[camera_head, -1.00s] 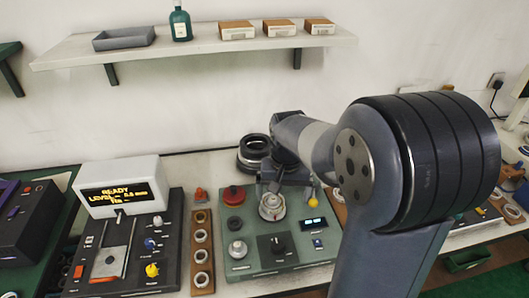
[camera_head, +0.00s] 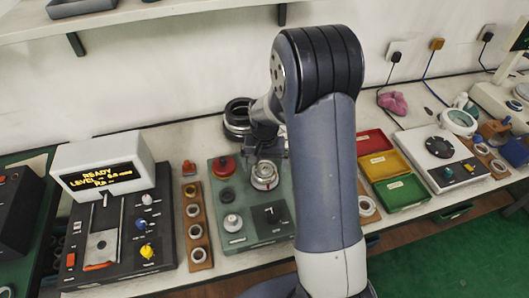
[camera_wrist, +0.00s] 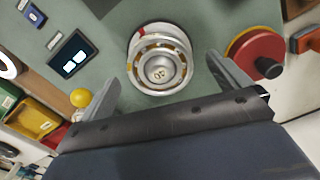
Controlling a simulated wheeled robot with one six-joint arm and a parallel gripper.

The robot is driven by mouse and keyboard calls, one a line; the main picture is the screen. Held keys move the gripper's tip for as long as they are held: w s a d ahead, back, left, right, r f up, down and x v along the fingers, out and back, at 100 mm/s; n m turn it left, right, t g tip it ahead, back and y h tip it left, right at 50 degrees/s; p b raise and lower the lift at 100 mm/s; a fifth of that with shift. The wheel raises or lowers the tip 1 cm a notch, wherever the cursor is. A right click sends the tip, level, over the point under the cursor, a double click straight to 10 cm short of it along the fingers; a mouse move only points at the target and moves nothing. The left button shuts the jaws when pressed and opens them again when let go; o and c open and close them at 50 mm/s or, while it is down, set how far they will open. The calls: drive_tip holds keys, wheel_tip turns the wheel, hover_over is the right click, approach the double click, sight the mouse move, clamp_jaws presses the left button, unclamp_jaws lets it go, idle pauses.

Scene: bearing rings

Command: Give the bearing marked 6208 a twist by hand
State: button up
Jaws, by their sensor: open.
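A silver bearing ring (camera_head: 265,178) with a bronze-coloured cage sits on a fixture on the green panel (camera_head: 236,200). It also shows in the wrist view (camera_wrist: 160,60), face up; I cannot read 6208 on it. My gripper (camera_head: 264,150) is just above it, and the wrist view shows the two fingers (camera_wrist: 162,74) open, one on each side of the near part of the ring, with nothing held. I cannot tell how high the tips are or whether they touch it. More small rings lie in a wooden strip (camera_head: 206,267) left of the panel.
The red knob (camera_wrist: 257,48) and yellow ball (camera_wrist: 80,98) stand beside the fingers. A console with a lit display (camera_head: 103,174) is at left. Black rings (camera_head: 237,113) are stacked behind. Red, yellow and green trays (camera_head: 391,172) lie to the right.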

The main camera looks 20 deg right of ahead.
drive_tip(key=shift+f, duration=0.75)
drive_tip(key=shift+c, duration=0.4)
drive_tip(key=c, duration=1.3)
drive_tip(key=shift+n, duration=1.1)
drive_tip(key=shift+n+b, duration=0.4)
drive_tip(key=shift+n, duration=0.7)
drive_tip(key=shift+n, duration=0.9)
